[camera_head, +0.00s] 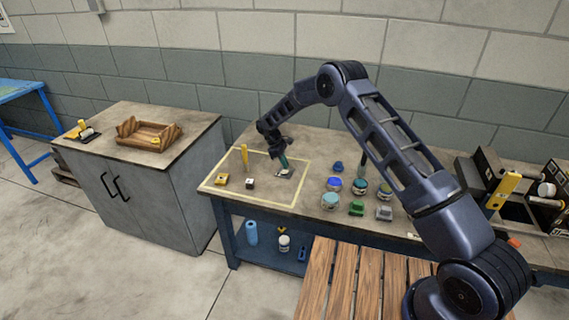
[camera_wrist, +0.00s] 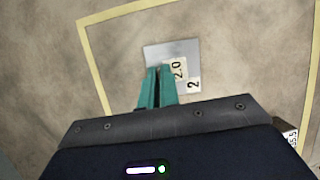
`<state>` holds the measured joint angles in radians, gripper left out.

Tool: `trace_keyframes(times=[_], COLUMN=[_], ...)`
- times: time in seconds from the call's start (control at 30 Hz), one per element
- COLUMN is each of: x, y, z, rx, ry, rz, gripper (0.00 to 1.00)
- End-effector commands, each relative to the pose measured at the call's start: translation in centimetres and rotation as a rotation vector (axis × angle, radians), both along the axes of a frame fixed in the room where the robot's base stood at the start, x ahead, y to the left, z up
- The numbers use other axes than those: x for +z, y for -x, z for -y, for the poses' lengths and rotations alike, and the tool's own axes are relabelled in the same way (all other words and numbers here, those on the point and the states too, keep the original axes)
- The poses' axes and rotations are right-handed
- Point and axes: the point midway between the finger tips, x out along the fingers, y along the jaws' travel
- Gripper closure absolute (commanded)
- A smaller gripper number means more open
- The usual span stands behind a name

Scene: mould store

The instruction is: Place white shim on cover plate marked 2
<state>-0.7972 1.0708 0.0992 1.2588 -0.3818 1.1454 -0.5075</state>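The cover plate (camera_wrist: 158,50) is a flat grey square with a white tag reading 2 at its right corner. The white shim (camera_wrist: 179,71), marked 2.0, shows over the plate, beside and partly behind the teal fingertips. I cannot tell whether it rests on the plate or hangs just above it. My gripper (camera_wrist: 159,70) points down over the plate with its fingers close together and a narrow dark gap between them. Whether they grip the shim is hidden. In the head view, my gripper (camera_head: 284,162) is low over the plate (camera_head: 287,173), inside the yellow-outlined area.
A dark block (camera_head: 250,183) with a white top, a yellow block (camera_head: 221,179) and an upright yellow piece (camera_head: 245,156) stand left of the plate. Several coloured jars (camera_head: 334,184) stand to the right. A wooden tray (camera_head: 148,135) sits on the left cabinet.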

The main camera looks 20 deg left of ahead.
Motion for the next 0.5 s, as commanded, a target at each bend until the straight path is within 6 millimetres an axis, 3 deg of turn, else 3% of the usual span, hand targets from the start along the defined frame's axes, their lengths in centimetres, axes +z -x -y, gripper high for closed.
trace_keyframes(times=[0.23, 0.37, 0.5], x=[-0.25, -0.23, -0.23], y=[0.00, 0.00, 0.00], z=[0.02, 0.01, 0.01], rx=[0.000, 0.000, 0.000], ry=[0.000, 0.000, 0.000], rz=[0.000, 0.000, 0.000], gripper=[1.00, 0.75, 0.75])
